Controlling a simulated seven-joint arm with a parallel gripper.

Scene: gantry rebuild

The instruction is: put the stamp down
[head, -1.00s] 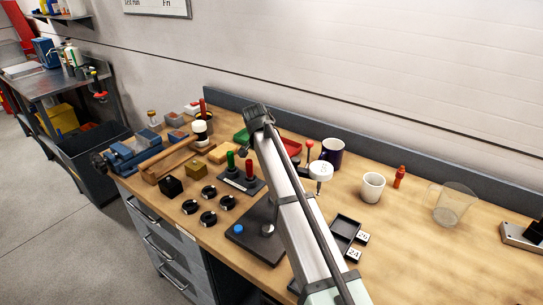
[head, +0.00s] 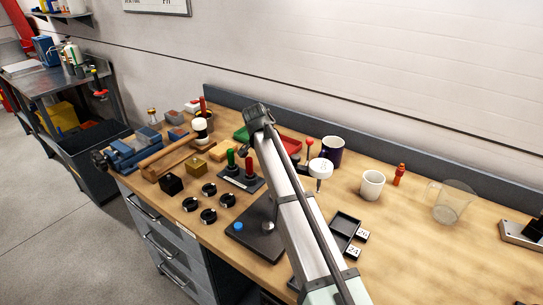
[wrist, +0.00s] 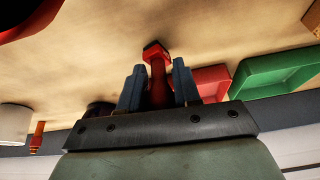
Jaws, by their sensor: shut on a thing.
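The stamp (wrist: 157,80) is red with a squarish end and shows in the wrist view between the two blue-grey fingers of my gripper (wrist: 158,85). The fingers are shut on it, and its squarish end sticks out beyond them over the wooden bench. I cannot tell whether the stamp touches the bench top. In the head view my arm hides the gripper. A small red-knobbed thing (head: 309,142) shows just right of my arm there; I cannot tell whether it is the held stamp.
A dark mug (head: 333,151), red tray (head: 291,144) and green tray (head: 241,135) stand near the back. A white-faced round gauge (head: 320,168) is close to my arm. A white mug (head: 372,185), red bottle (head: 399,175) and clear jug (head: 451,204) stand right. Bench between them is bare.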

